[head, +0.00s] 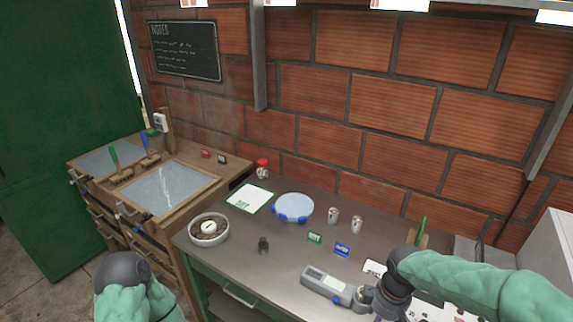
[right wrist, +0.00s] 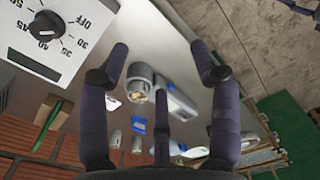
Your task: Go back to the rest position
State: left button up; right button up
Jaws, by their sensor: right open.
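My right gripper (right wrist: 160,65) is open in the right wrist view, its dark fingers spread with nothing between them. A grey meter (head: 327,285) with a round metal cup (head: 362,297) lies beyond the fingers; the meter also shows in the right wrist view (right wrist: 180,103). In the head view my right arm comes in from the right, its dark wrist low over the bench beside the meter, and the fingers are hard to make out. My left arm shows only as a bent green sleeve and dark joint at the bottom left; its gripper is out of frame.
A white dial panel (right wrist: 60,35) stands close to the right gripper. A brick wall closes the back.

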jog(key=s+a+f+m+y, duration=0.1)
jog(key=s+a+f+m, duration=0.3)
jog(key=f, duration=0.5)
jog(key=s+a+f+m+y, duration=0.1)
jog(key=s+a+f+m, duration=0.2)
jog(key=f, duration=0.7)
jog(key=s+a+f+m+y, duration=0.1)
jog(key=s+a+f+m, duration=0.3)
jog(key=f, duration=0.6)
jog(key=a, duration=0.2)
jog(key=shift+s+a+m+y+b, duration=0.3)
jog(key=shift+b, duration=0.05)
